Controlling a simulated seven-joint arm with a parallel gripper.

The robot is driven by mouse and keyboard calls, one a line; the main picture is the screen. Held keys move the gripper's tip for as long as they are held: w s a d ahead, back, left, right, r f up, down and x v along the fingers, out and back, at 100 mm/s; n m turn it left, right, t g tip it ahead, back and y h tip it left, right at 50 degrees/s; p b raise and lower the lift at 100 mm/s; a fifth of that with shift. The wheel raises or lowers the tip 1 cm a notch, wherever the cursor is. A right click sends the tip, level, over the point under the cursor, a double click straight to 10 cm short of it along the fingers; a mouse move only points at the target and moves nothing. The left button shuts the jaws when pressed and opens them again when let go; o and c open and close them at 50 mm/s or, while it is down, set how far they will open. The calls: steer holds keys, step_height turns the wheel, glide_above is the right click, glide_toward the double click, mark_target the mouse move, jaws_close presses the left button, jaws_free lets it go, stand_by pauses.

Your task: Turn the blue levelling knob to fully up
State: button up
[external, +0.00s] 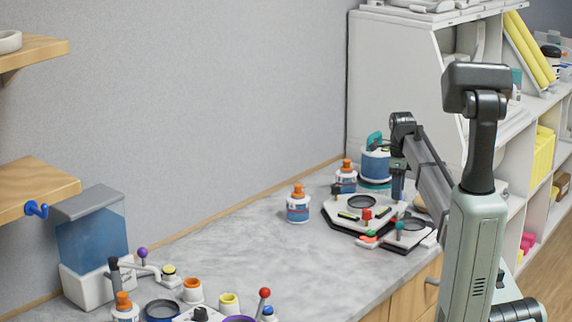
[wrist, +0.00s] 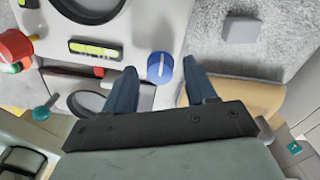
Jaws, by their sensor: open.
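The blue levelling knob (wrist: 160,67) shows in the wrist view, on the edge of a white device (wrist: 150,30). A pale line on its top runs roughly up and down the picture. My gripper (wrist: 159,72) is open, with one blue-grey fingertip on each side of the knob; I cannot tell whether either touches it. In the external view my gripper (external: 397,190) is low over the right side of the white device (external: 338,213). The knob cannot be made out there.
On the device are a red knob (wrist: 15,47) and a yellow-green level vial (wrist: 95,49). A grey block (wrist: 239,30) lies nearby. Orange-capped bottles (external: 298,207) stand left of the device. The middle of the grey countertop (external: 240,240) is clear.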

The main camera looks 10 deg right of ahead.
steer(key=shift+c, duration=0.5)
jaws_close()
steer(key=shift+n, duration=0.4)
